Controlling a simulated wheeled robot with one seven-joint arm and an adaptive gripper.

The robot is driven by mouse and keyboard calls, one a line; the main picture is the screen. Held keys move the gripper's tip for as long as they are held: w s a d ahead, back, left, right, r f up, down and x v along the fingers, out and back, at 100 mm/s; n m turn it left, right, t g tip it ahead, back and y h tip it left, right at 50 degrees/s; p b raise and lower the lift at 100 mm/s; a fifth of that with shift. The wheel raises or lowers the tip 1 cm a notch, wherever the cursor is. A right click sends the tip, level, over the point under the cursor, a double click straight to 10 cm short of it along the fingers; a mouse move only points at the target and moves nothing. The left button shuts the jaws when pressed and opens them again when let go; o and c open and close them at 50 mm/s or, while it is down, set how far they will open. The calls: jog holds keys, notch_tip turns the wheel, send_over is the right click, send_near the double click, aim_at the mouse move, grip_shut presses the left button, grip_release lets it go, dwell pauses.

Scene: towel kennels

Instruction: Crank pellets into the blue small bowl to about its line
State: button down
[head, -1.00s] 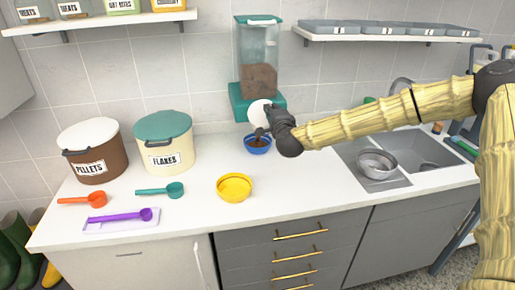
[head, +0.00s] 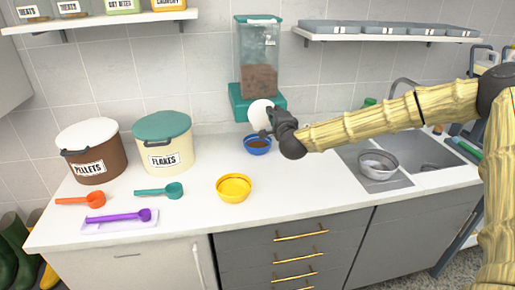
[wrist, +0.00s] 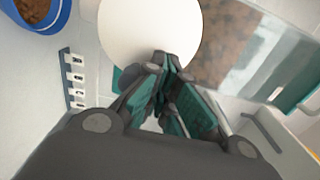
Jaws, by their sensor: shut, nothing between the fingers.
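The pellet dispenser (head: 259,48) stands against the back wall, a clear hopper on a teal base, with brown pellets in its lower part. Its round white crank disc (head: 261,113) faces out and also shows in the wrist view (wrist: 150,32). The blue small bowl (head: 257,151) sits on the counter below the disc and holds brown pellets. Its rim shows at the upper left of the wrist view (wrist: 38,26); I cannot make out its line. My gripper (head: 270,132) is shut and empty, its fingertips (wrist: 168,65) at the disc's edge; contact is unclear.
A yellow bowl (head: 233,189) stands front of centre. Left are a pellets bin (head: 108,153), a flakes bin (head: 165,152), and orange (head: 82,199), teal (head: 160,191) and purple (head: 120,216) scoops.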

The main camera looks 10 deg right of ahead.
jog(key=shift+f, duration=0.1)
jog(key=shift+d+f, duration=0.1)
jog(key=shift+f, duration=0.05)
jog(key=shift+s+b, duration=0.1)
jog(key=shift+b, duration=0.2)
jog(key=s, duration=0.8)
jog(key=shift+s+b, duration=0.2)
jog(key=shift+b, duration=0.2)
jog(key=shift+a, duration=0.3)
